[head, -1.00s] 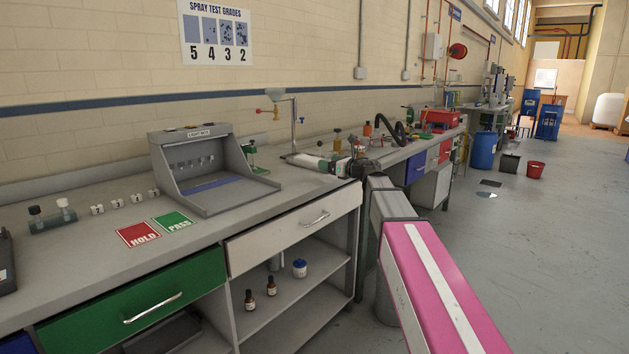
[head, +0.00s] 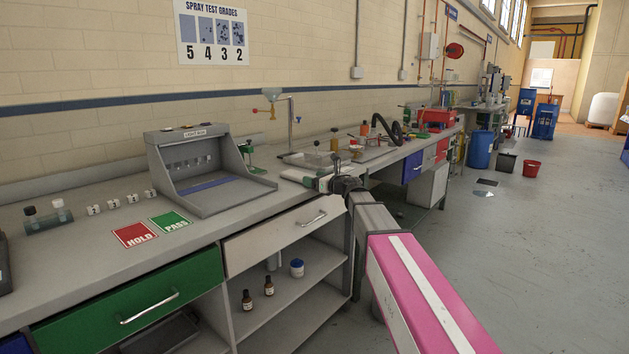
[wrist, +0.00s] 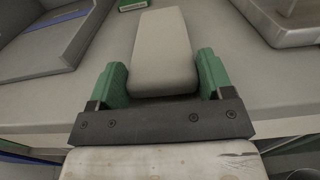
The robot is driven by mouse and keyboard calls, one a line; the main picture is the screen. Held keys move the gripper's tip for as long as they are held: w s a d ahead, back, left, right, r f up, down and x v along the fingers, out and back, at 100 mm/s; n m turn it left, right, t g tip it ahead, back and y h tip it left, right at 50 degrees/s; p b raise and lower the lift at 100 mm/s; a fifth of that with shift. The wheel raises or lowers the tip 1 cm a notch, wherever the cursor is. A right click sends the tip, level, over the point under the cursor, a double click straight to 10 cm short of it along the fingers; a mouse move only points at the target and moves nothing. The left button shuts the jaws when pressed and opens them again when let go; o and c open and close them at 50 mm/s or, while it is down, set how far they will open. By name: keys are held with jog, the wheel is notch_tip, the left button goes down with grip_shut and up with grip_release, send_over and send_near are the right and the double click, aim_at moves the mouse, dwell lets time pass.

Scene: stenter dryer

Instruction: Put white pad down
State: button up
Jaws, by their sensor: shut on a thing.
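The white pad (wrist: 163,50) is a pale, rounded block in the wrist view. My gripper (wrist: 163,78) has green fingers, one on each side of the pad's near end, and is shut on it. The pad's far end sticks out beyond the fingers, over the grey bench top (wrist: 80,95). In the head view my gripper (head: 318,184) is low over the bench, right of the grey light box, with the pad (head: 296,175) pointing left. I cannot tell whether the pad touches the bench.
The grey light box (head: 205,170) stands close left of the pad. A metal tray (wrist: 285,22) is at the right in the wrist view. A funnel stand (head: 290,120) is behind. Red HOLD (head: 134,235) and green PASS (head: 171,220) cards lie at the bench front.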

jog(key=o, duration=0.9)
jog(key=v, duration=1.2)
